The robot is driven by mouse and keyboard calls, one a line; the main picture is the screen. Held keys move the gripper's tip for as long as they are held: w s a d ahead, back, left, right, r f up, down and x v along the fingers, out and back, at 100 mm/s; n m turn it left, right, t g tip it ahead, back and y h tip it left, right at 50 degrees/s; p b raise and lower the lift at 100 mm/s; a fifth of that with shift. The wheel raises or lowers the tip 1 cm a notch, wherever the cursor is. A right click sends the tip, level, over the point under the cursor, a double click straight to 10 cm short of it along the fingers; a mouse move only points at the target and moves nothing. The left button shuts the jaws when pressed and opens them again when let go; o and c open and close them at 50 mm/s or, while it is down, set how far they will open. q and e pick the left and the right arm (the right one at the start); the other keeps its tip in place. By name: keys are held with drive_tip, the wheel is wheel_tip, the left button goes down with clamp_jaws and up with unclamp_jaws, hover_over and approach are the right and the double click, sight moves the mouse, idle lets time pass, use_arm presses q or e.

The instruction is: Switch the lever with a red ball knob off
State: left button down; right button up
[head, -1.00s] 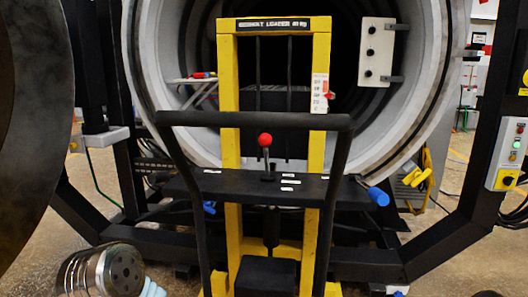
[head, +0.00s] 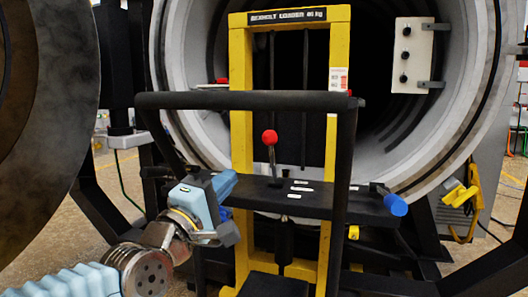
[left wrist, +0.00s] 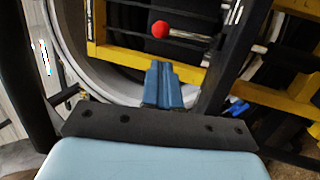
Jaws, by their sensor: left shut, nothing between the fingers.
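The lever's red ball knob (head: 269,137) tops a thin metal rod that rises from the black shelf (head: 300,196) of the yellow loader (head: 241,60). The rod stands nearly upright in the head view. My left gripper (head: 226,186) is shut and empty, to the left of the lever and lower than the knob. It is apart from the lever. In the left wrist view the shut blue fingers (left wrist: 163,85) lie below the red knob (left wrist: 160,29), with a gap between. My right gripper does not show.
A black push bar (head: 240,100) crosses in front of the loader, its right upright (head: 342,200) running down past the shelf. A blue-handled lever (head: 395,204) sits at the shelf's right end. The round furnace opening (head: 400,120) is behind.

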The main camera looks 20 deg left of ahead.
sight(266, 141)
use_arm(q)
drive_tip(key=p+x, duration=0.3)
drive_tip(key=x, duration=1.1)
drive_tip(key=shift+w+f, duration=0.1)
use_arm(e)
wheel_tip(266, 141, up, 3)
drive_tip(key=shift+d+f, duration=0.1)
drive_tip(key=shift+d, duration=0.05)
